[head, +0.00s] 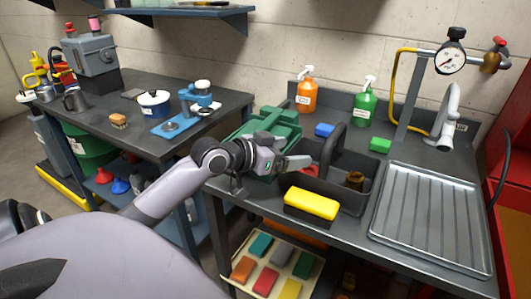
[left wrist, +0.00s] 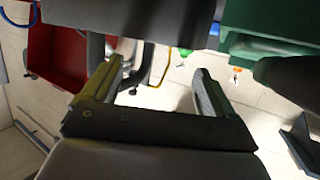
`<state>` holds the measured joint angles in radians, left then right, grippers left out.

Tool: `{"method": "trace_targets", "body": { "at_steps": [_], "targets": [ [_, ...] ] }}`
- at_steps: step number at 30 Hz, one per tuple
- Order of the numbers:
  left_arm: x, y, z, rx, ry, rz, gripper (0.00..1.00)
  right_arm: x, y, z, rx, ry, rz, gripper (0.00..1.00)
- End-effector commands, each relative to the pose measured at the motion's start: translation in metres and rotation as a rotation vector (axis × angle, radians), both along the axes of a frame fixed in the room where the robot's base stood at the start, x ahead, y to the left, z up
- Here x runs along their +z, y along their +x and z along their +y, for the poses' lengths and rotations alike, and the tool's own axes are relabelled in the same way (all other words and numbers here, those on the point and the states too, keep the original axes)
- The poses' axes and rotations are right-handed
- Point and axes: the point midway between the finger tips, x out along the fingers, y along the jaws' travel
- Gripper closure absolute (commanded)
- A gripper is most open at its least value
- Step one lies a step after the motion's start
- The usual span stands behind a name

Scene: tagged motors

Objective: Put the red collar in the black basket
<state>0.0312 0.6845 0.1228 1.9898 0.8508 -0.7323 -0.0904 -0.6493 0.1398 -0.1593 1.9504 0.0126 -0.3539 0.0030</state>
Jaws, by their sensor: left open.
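The black basket (head: 363,165) with its tall arched handle (head: 331,150) stands on the dark counter, left of the sink drainboard. A red piece (head: 309,170), which looks like the red collar, shows at the left end inside the basket, just below my gripper; it is partly hidden. My left gripper (head: 298,152) is above and beside the basket's left end, next to the green toolbox. In the left wrist view its two fingers (left wrist: 155,85) are apart with nothing held between them. My right gripper is out of view.
A green toolbox (head: 262,133) is behind my gripper. A yellow sponge (head: 311,204) is at the basket's front, and a brown piece (head: 355,180) lies inside. Orange (head: 306,96) and green (head: 366,107) bottles stand behind. The ribbed drainboard (head: 430,215) is bare.

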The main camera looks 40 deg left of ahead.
Motion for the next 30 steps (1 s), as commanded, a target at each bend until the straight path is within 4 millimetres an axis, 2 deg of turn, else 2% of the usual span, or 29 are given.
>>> {"method": "trace_targets", "body": {
  "at_steps": [9, 15, 30],
  "targets": [
    [0.013, -0.044, 0.010, -0.003, 0.002, 0.000, 0.13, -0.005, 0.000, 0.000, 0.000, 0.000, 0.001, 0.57],
    [0.019, -0.060, 0.015, -0.002, 0.000, -0.001, 0.13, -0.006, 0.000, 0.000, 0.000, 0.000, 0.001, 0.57],
    [0.023, -0.066, 0.016, -0.003, 0.001, -0.003, 0.13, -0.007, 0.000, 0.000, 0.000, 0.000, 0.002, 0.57]
  ]
}}
